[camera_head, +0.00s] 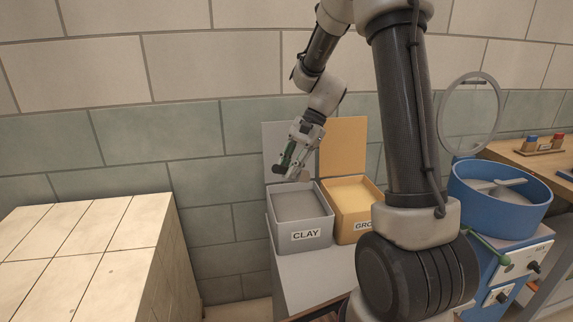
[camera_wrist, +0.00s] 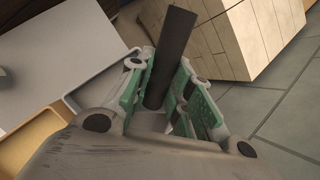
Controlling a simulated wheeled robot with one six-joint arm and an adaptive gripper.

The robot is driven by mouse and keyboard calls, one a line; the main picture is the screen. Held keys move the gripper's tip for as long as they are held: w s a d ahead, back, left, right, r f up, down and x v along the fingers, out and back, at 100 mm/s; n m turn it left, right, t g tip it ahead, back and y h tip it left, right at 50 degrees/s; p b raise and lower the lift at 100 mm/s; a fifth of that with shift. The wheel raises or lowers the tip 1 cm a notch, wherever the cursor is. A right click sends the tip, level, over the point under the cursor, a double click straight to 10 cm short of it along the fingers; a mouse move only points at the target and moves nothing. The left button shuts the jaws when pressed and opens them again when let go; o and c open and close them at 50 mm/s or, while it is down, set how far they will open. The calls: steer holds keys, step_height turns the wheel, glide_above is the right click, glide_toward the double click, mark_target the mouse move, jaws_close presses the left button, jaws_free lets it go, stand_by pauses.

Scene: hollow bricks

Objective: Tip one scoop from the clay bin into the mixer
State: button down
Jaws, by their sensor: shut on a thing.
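My gripper (camera_head: 287,158) is above the back left part of the grey CLAY bin (camera_head: 313,240), near its raised lid. In the wrist view its green-padded fingers (camera_wrist: 165,95) are shut on a dark bar (camera_wrist: 172,50), apparently the scoop's handle. The scoop's bowl is not clear in either view, so I cannot tell whether it holds clay. The CLAY bin is open, with a grey fill (camera_head: 297,205). The blue round mixer (camera_head: 500,205) stands at the right, with its clear round lid (camera_head: 470,112) raised and a pale paddle inside.
A yellow bin (camera_head: 355,215), labelled GRO as far as visible, stands right of the CLAY bin. My arm partly covers it. A pale block stack (camera_head: 75,250) is at the left. A shelf (camera_head: 520,155) with small jars is behind the mixer. A green handle (camera_head: 490,249) projects below the mixer.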

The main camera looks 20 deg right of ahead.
step_height(320, 180, down, 12)
steer(key=w+d, duration=0.1)
steer(key=d, duration=0.1)
steer(key=shift+s+a+r+n+t+h, duration=0.2)
steer(key=shift+a+r+t+h, duration=0.45)
steer(key=shift+r, duration=0.95)
steer(key=shift+s+a+r+n+t+h, duration=0.1)
steer(key=shift+s+a+r+t+h, duration=0.3)
steer(key=shift+r+h, duration=0.9)
steer(key=shift+s+a+r+n+t+h, duration=0.15)
steer(key=shift+r+t+h, duration=0.4)
steer(key=shift+r, duration=1.4)
